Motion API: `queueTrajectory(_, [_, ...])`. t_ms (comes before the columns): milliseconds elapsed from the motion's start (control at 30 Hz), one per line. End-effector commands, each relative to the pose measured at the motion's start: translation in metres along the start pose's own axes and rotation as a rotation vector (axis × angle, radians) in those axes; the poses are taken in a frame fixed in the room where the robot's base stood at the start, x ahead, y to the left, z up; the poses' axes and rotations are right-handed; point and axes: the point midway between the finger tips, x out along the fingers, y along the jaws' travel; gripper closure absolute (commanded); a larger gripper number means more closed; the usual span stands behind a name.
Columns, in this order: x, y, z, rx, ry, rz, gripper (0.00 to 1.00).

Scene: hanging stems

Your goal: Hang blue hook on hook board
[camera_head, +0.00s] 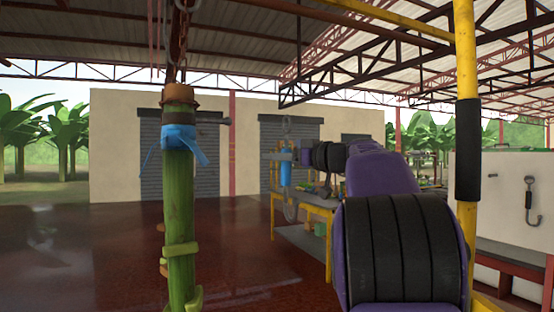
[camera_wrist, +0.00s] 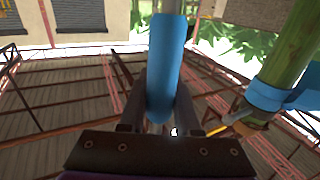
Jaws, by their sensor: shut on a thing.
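My gripper (camera_head: 290,157) is shut on the blue hook (camera_head: 286,174), whose blue body hangs upright from it. Grey metal curves show above and below the body in the head view. In the wrist view the blue body of the hook (camera_wrist: 164,60) stands between the two dark fingers of my gripper (camera_wrist: 160,112). A pale board (camera_head: 495,180) at the far right is probably the hook board; a dark-handled hook (camera_head: 529,198) hangs on its face. The held hook is well to the left of this board and apart from it.
A thick green stem (camera_head: 180,220) with a blue band hangs at the left; it also shows at the right of the wrist view (camera_wrist: 285,60). A yellow post (camera_head: 467,60) stands before the board. A yellow-legged table (camera_head: 300,198) with things on it stands behind my arm. Open floor lies left.

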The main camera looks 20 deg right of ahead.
Motion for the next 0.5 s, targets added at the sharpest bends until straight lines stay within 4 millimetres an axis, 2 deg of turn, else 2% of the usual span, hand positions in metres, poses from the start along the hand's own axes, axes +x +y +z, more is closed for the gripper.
queueTrajectory(200, [-0.001, 0.002, -0.001, -0.001, 0.001, 0.001, 1.0])
queueTrajectory(500, [-0.009, 0.018, -0.002, -0.001, 0.001, 0.002, 1.0])
